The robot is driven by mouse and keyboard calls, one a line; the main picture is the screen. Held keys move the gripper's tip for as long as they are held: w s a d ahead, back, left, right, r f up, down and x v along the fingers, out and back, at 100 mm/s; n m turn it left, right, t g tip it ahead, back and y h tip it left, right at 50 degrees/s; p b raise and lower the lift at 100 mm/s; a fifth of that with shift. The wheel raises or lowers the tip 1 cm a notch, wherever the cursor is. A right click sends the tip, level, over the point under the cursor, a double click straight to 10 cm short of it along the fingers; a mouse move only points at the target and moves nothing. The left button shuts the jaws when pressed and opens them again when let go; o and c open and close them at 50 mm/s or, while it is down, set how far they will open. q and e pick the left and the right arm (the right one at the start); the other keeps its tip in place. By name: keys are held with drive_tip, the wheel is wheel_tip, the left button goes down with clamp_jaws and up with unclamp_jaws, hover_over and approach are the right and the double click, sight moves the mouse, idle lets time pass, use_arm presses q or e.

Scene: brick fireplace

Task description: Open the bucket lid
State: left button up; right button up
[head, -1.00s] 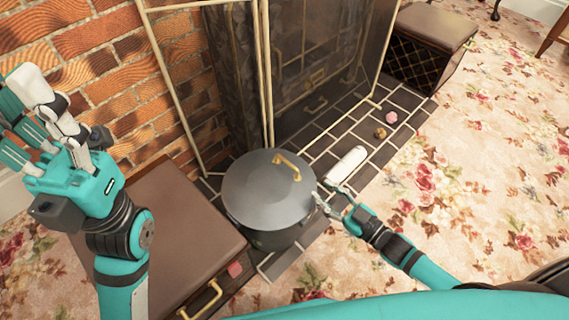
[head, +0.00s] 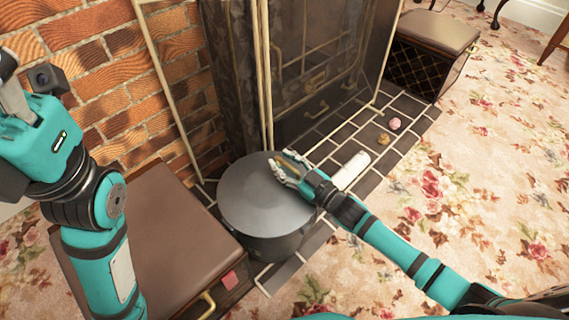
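The bucket (head: 270,243) is a dark grey round pot on the tiled hearth. Its flat grey lid (head: 250,200) sits on top and covers the opening. My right gripper (head: 284,166) is over the far right part of the lid, at the brass lid handle, which it mostly hides. I cannot tell whether its fingers are closed around the handle. My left gripper (head: 12,95) is raised at the left edge, away from the bucket, with its fingers partly cut off by the frame.
A brown cushioned box (head: 165,235) stands close to the left of the bucket. The fireplace screen (head: 310,60) is right behind it. A white cylinder (head: 350,170) lies on the hearth to the right. Another brown box (head: 435,45) stands farther back. The floral carpet (head: 480,200) at right is mostly open.

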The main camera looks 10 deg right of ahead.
drive_tip(key=shift+c, duration=0.2)
clamp_jaws()
drive_tip(key=shift+r, duration=0.1)
